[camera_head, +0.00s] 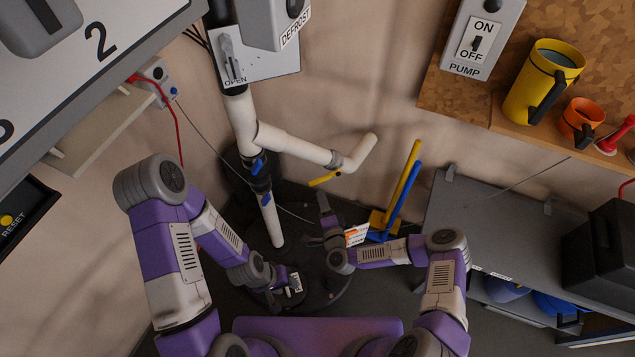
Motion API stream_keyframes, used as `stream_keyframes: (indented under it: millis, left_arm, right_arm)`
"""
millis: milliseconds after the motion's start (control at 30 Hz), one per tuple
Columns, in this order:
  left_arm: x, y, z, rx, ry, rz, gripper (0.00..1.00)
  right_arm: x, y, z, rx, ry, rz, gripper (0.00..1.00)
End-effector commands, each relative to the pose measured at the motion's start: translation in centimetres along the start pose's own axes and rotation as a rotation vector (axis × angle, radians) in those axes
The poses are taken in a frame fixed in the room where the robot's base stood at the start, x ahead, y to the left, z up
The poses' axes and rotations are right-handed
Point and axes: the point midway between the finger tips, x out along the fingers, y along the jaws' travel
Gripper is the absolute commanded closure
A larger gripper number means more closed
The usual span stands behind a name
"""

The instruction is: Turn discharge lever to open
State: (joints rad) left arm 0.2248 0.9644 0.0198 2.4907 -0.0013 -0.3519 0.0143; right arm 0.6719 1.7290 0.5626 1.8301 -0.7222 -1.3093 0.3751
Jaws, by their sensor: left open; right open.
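A grey lever (229,58) stands upright on a white plate (260,68) marked OPEN, at the upper left on a vertical pipe. No label naming the discharge lever is readable. My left gripper (290,287) is open and low, near the foot of the pipe. My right gripper (325,212) is open below the yellow handle and apart from it. Both grippers are well below the grey lever and touch no handle.
A DEFROST box (270,22) hangs beside the plate. A PUMP switch box (482,38) and a shelf with a yellow jug (543,82) and an orange cup (580,120) are at the upper right. Yellow and blue handled tools (405,188) lean near my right gripper. A grey bench (490,230) stands right.

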Motion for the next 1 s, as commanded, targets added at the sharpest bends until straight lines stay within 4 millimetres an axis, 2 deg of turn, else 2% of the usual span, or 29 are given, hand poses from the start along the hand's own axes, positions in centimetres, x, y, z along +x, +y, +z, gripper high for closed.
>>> stream_keyframes:
  millis: [167,600,733,1000]
  left_arm:
    - [0.2,-0.1,0.0,0.000,0.000,0.000,0.57]
    - [1.8,-0.7,-0.1,0.000,0.000,0.000,0.57]
    - [1.9,-0.7,-0.1,0.000,0.000,0.000,0.57]
    - [1.9,-0.7,-0.1,0.000,0.000,0.000,0.57]
  right_arm:
    - [0.5,-1.3,-0.1,-0.022,0.016,-0.065,0.53]
    - [6.6,-1.6,-0.1,-0.021,0.015,-0.064,0.53]
    - [7.3,-1.7,-0.2,-0.019,0.015,-0.062,0.53]
    - [7.4,-1.7,-0.2,-0.018,0.014,-0.061,0.55]
